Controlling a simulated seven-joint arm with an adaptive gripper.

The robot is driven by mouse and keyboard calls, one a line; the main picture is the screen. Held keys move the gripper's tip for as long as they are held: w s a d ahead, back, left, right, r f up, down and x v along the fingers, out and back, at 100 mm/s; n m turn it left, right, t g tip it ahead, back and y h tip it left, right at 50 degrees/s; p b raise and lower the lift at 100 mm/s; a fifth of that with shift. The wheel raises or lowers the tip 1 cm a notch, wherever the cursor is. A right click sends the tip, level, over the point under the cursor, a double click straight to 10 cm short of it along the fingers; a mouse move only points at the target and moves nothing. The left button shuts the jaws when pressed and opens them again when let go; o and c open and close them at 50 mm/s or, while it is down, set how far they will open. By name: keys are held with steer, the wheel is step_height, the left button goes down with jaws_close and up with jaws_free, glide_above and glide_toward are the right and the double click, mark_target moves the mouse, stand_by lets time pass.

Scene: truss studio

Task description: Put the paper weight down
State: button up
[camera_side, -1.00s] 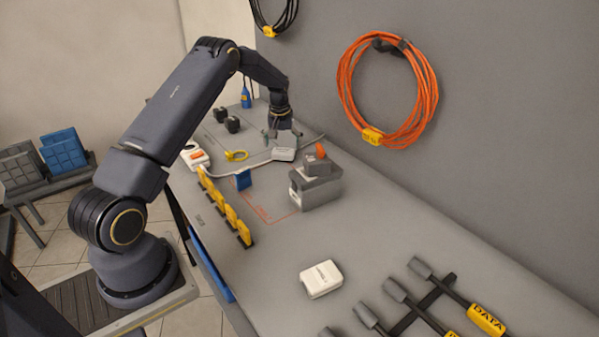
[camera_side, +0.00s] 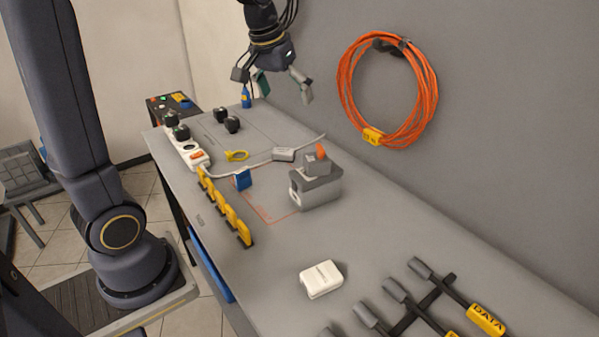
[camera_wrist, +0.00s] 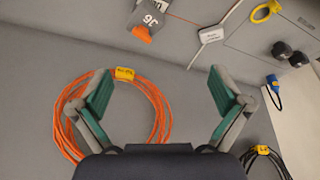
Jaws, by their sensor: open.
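The paper weight is a small light grey block (camera_side: 283,154) with a printed label. It lies on the bench at the far side, on the line of a white cable that shows on both sides of it. It also shows at the top of the wrist view (camera_wrist: 211,34). My gripper (camera_side: 281,86) is high above the bench near the wall, well clear of the paper weight. In the wrist view, my gripper (camera_wrist: 159,88) has its green-padded fingers spread wide with nothing between them.
A grey box (camera_side: 316,187) with an orange-marked block stands right of the paper weight. A yellow ring (camera_side: 237,156), black knobs (camera_side: 231,124) and a white power strip (camera_side: 186,145) are left. An orange cable coil (camera_side: 388,88) hangs on the wall. A white adapter (camera_side: 321,279) is nearer.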

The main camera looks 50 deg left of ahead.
steer(key=s+d+f+m+t, duration=0.1)
steer(key=s+d+m, duration=0.1)
steer(key=s+d, duration=0.3)
steer(key=s+d+m, duration=0.2)
steer(key=s+d, duration=0.3)
steer(key=s, duration=0.7)
steer(key=shift+s+f+t+h, duration=0.3)
steer(key=shift+f+t+h, duration=0.1)
